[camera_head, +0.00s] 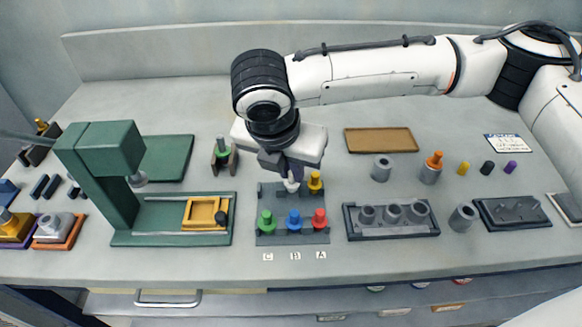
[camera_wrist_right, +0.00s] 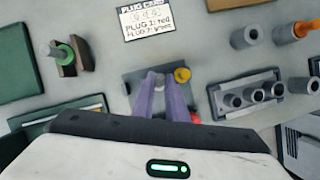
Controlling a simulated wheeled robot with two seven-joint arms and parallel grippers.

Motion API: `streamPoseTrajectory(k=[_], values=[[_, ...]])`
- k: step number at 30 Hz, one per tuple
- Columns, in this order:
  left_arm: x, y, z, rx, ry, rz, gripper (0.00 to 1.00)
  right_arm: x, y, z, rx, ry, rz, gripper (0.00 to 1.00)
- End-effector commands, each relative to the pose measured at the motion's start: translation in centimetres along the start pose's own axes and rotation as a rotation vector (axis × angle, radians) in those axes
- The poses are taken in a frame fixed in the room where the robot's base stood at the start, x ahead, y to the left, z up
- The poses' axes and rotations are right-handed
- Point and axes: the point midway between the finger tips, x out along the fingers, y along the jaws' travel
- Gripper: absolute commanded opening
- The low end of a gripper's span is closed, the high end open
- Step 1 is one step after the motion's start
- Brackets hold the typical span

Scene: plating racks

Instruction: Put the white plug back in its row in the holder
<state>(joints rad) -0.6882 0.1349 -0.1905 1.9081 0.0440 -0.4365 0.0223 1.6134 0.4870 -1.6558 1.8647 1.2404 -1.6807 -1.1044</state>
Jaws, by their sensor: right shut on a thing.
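The grey holder (camera_head: 264,196) stands on the bench in the middle of the head view. Its front row holds a green plug (camera_head: 266,220), a blue plug (camera_head: 294,220) and a red plug (camera_head: 319,217), above the labels C, B and A. A yellow plug (camera_head: 315,183) stands at its back right. My right gripper (camera_head: 290,178) is over the back part of the holder, shut on the white plug (camera_head: 292,186), left of the yellow plug. The fingers hide much of it; I cannot tell whether it is seated. My left gripper is not in view.
A green press (camera_head: 120,185) stands left of the holder. A grey rack (camera_head: 392,232) with several sleeves is to the right. A green-ringed part sits in a brown stand (camera_head: 222,158) behind left. A plug card (camera_wrist_right: 148,18) shows in the wrist view.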

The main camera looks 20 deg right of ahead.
Motion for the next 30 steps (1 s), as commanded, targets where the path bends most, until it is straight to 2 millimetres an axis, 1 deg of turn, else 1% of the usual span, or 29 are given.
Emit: streamPoseTrajectory(k=[4,12,13,14,23,27,30], values=[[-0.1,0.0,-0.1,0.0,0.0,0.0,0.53,0.0,0.0,0.0,0.0,0.0,0.0,0.0],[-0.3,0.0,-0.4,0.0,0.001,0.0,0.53,0.8,0.0,-0.3,0.0,0.001,-0.001,0.0],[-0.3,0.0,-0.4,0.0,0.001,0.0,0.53,0.8,0.0,-0.3,0.001,0.0,-0.001,0.14],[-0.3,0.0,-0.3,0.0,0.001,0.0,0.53,0.8,0.0,-0.3,0.001,0.0,0.0,0.19],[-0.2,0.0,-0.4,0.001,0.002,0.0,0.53,0.8,0.0,-0.3,0.0,-0.001,0.0,0.2],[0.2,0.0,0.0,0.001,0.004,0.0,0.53,0.0,0.1,0.1,0.001,-0.004,0.003,0.2],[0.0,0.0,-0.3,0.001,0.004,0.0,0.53,-2.0,0.1,0.1,0.0,-0.001,0.004,0.2]])
